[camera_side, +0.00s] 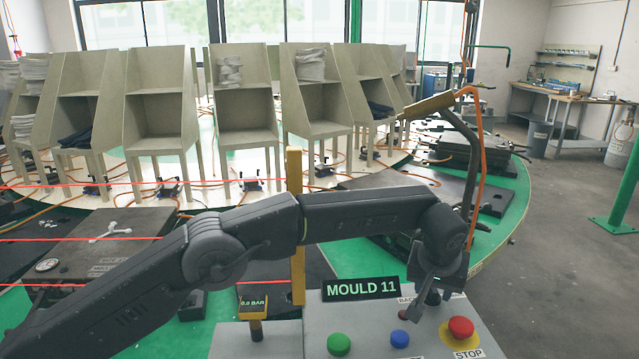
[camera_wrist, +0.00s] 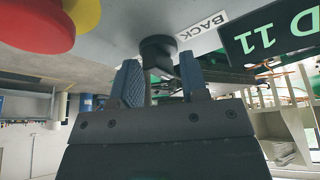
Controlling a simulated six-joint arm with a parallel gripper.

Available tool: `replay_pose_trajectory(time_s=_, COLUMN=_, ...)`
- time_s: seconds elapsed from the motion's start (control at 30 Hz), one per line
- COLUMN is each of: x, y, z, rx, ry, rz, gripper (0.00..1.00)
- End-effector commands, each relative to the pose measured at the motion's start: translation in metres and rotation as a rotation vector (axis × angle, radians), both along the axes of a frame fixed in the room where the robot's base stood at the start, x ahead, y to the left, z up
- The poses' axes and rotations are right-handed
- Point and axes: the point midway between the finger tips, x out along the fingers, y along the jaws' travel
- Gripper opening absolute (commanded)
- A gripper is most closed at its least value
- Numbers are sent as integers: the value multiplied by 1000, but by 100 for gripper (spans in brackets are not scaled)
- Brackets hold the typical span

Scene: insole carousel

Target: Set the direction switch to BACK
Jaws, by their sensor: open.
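The direction switch (camera_wrist: 158,46) is a dark knob on the grey control panel, beside the white BACK label (camera_wrist: 202,33) in the wrist view. The wrist view is upside down. My gripper (camera_wrist: 158,64) is open, with one finger on each side of the switch's lower part. I cannot tell whether the fingers touch it. In the side view my gripper (camera_side: 425,287) points down at the back of the panel (camera_side: 372,338). It hides most of the switch and part of the BACK label there. Which way the switch is turned is not clear.
The red STOP button (camera_side: 461,328) on its yellow base is close to the right of my gripper. Blue (camera_side: 399,339) and green (camera_side: 339,344) buttons sit nearer the front. A MOULD 11 sign (camera_side: 361,289) stands at the panel's back edge. The carousel (camera_side: 505,215) lies behind.

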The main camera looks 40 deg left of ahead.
Motion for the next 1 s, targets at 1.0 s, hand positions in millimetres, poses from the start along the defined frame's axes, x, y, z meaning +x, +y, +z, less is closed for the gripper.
replay_pose_trajectory(time_s=1.0, x=-57, y=8, z=137, rx=3, ry=-4, rz=-281, gripper=40)
